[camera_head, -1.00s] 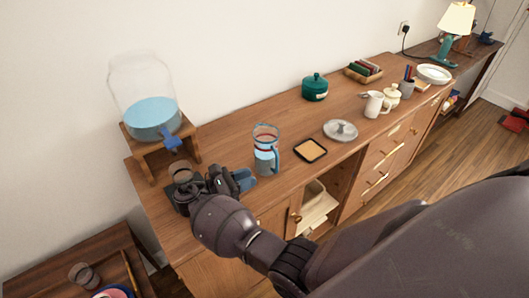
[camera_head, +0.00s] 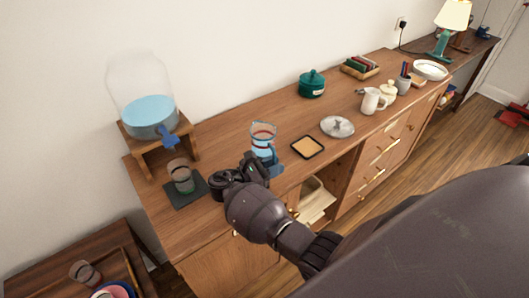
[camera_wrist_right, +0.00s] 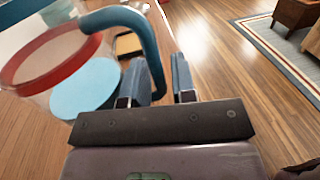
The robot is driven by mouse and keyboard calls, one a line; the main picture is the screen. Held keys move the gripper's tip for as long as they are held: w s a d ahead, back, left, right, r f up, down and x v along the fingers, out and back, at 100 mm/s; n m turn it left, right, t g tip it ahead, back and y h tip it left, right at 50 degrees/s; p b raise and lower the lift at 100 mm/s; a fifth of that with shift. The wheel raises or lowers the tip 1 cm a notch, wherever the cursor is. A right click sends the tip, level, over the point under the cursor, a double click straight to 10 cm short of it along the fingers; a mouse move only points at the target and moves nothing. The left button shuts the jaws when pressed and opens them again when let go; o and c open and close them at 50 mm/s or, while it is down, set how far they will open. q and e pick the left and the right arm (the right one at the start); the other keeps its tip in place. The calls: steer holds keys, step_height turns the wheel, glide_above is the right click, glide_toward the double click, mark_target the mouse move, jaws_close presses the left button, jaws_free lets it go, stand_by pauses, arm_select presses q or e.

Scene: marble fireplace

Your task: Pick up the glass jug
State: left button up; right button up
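The glass jug (camera_head: 262,141) stands on the wooden cabinet top, with a red rim band, light blue liquid and a blue handle. In the right wrist view the jug (camera_wrist_right: 60,58) fills the left side, and its handle (camera_wrist_right: 143,35) curves down in front of the fingers. My right gripper (camera_head: 266,166) is at the jug's near side, close to the handle. In the wrist view the right gripper (camera_wrist_right: 160,80) has its two fingers apart, with the handle's lower part appearing between them. I cannot tell whether they touch it. My left gripper is not in view.
A drink dispenser (camera_head: 151,112) on a wooden stand and a glass on a dark mat (camera_head: 187,193) are left of the jug. A framed tan coaster (camera_head: 308,147), a grey lid (camera_head: 338,126) and a green pot (camera_head: 312,84) are to the right.

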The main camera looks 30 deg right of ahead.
steer(key=shift+c, duration=0.2)
jaws_close()
steer(key=shift+r, duration=0.15)
